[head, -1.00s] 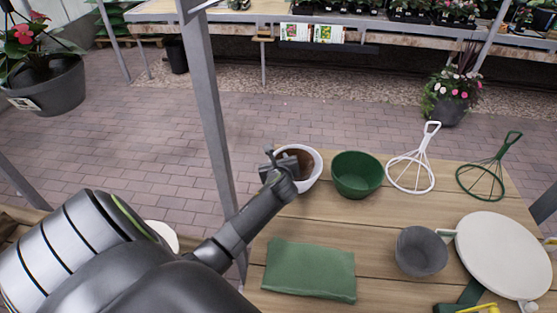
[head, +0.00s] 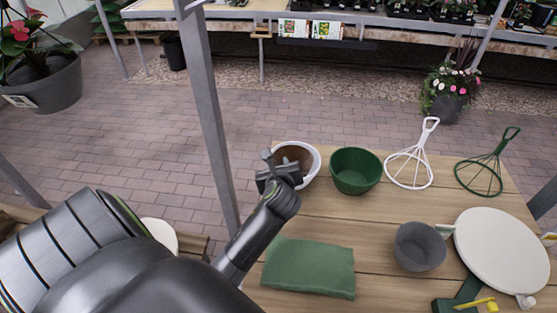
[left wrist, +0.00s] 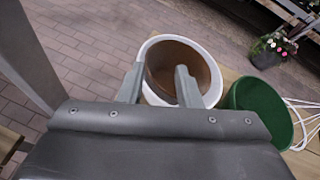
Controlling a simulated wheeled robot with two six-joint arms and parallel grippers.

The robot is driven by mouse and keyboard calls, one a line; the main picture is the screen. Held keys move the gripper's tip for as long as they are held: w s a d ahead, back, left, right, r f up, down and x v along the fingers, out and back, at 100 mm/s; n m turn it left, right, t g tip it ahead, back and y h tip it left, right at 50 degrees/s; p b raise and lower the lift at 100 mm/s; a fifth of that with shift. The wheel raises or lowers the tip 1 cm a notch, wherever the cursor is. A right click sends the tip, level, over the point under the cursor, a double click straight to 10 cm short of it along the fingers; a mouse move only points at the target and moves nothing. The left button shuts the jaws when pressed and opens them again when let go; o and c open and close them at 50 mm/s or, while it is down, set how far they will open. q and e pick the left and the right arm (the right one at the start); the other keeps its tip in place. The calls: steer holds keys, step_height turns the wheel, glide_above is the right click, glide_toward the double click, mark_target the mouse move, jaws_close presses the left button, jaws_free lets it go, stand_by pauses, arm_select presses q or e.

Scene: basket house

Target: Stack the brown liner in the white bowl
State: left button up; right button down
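The white bowl (head: 317,163) stands at the back left corner of the wooden table. The brown liner (head: 294,155) sits inside it, with the white rim showing around it. The left wrist view also shows the white bowl (left wrist: 215,92) and the brown liner (left wrist: 165,65). My left gripper (head: 276,170) is at the bowl's near side and hides part of it. In the left wrist view the left gripper (left wrist: 159,84) has its fingers apart, one overlapping the brown interior and one by the bowl's left side. I cannot tell whether they touch. My right gripper is not in view.
A green bowl (head: 356,172) stands close to the right of the white bowl. A white wire whisk-like frame (head: 410,168) and a green one (head: 482,176) lie further right. A green cloth (head: 309,267), a grey bowl (head: 420,247) and a white disc (head: 500,250) lie nearer. A post (head: 208,110) rises left.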

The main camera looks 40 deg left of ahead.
arm_select(q)
steer(key=shift+v, duration=1.45)
